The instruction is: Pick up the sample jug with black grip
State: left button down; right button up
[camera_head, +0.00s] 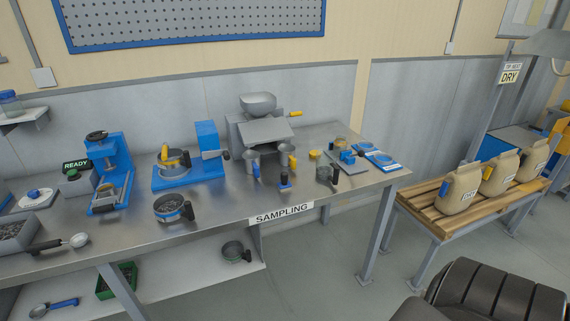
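A small grey jug (324,174) with a black grip (335,176) stands upright near the right end of the steel bench (225,198). A wider round grey vessel (170,210) with a blue band and a black grip stands at the bench's front edge, left of the SAMPLING label. Another grey vessel (233,250) with a black handle sits on the lower shelf. Two more grey jugs stand under the hopper device, one with a blue grip (256,170) and one with a yellow grip (292,162). Neither of my grippers is in view.
The grey hopper device (265,132) and blue machines (108,165) stand along the back of the bench. A small blue-and-black item (285,182) stands left of the small jug. A wooden rack (440,206) with several sacks stands right. Floor is clear between bench and rack.

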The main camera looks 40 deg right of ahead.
aim_at(327, 169)
jog(key=u, duration=0.1)
jog(key=i, duration=0.8)
jog(key=z, duration=0.7)
jog(key=i, duration=0.55)
jog(key=z, duration=0.55)
